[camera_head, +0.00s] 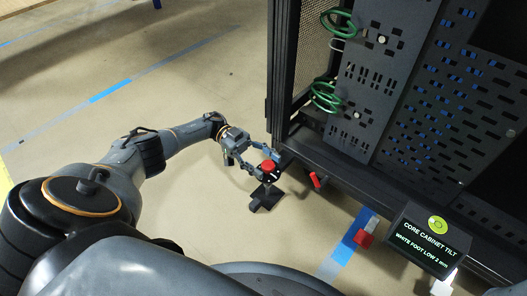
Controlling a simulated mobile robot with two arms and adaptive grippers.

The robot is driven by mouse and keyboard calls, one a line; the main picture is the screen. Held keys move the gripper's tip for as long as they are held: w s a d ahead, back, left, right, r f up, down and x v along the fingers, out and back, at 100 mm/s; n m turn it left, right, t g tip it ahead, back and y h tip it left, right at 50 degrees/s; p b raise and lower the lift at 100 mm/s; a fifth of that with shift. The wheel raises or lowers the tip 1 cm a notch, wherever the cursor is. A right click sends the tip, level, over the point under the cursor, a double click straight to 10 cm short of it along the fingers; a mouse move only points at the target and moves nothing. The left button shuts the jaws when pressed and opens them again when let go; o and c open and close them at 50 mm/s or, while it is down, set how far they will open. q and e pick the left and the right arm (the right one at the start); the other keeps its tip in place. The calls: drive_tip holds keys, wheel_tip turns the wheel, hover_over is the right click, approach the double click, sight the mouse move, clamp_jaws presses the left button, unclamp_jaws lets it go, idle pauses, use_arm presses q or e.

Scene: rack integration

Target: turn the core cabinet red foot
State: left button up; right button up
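The core cabinet (345,165) is a black open rack at the right. A foot with a red top (268,165) on a dark disc with white marks sits by its near left corner, over a dark plate on the floor. My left gripper (269,164) reaches in from the left, its two fingers spread on either side of this disc. Whether the fingers press on it cannot be told. A display (428,240) at the lower right reads "CORE CABINET TILT, WHITE FOOT LOW 2 mm". My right gripper is out of view.
A red lever-like part (316,180) stands at the cabinet's lower edge. A red block (364,239) lies near blue floor tape (343,250). A white piece (442,285) is below the display. Green coiled cables (325,97) hang inside the cabinet.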

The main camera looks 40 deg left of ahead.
sight(264, 162)
use_arm(q)
drive_tip(key=shift+r, duration=0.1)
wheel_tip(264, 162, up, 10)
drive_tip(key=shift+f, duration=0.1)
idle(0.5)
idle(0.4)
